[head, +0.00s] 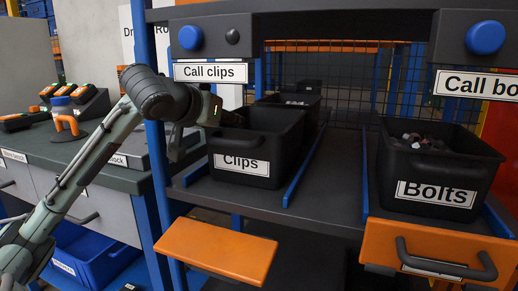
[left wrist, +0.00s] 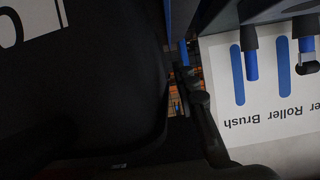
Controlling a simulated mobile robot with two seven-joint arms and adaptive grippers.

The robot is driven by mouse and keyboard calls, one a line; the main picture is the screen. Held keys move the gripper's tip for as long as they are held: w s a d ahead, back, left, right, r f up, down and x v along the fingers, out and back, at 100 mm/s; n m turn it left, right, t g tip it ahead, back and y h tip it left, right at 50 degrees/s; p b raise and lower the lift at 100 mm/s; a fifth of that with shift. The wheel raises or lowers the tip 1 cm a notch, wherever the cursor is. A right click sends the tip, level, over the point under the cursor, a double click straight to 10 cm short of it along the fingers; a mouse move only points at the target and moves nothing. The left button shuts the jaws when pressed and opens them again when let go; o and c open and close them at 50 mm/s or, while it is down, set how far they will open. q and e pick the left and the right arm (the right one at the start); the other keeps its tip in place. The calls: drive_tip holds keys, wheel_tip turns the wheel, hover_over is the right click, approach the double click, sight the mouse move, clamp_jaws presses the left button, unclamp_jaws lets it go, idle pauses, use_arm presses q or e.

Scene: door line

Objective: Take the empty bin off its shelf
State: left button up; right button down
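The black bin labelled "Clips" (head: 262,150) sits on the left lane of the dark shelf (head: 315,195). I see no parts in its visible inside. My left gripper (head: 226,117) is at the bin's left side, by its upper rim. In the left wrist view a dark bin wall (left wrist: 85,90) fills the left half, with a piece of white label in the corner. A dark finger (left wrist: 205,120) shows right beside that wall. Whether the fingers are open or touch the bin cannot be made out. My right gripper is in neither view.
A black "Bolts" bin (head: 440,165) with parts stands on the right lane. Another bin with contents (head: 290,100) is behind the Clips bin. Blue rails (head: 305,165) divide the lanes. An orange panel (head: 217,250) sticks out below. A workbench (head: 105,140) is at left.

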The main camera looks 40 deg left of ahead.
use_arm(q)
clamp_jaws()
idle(0.7)
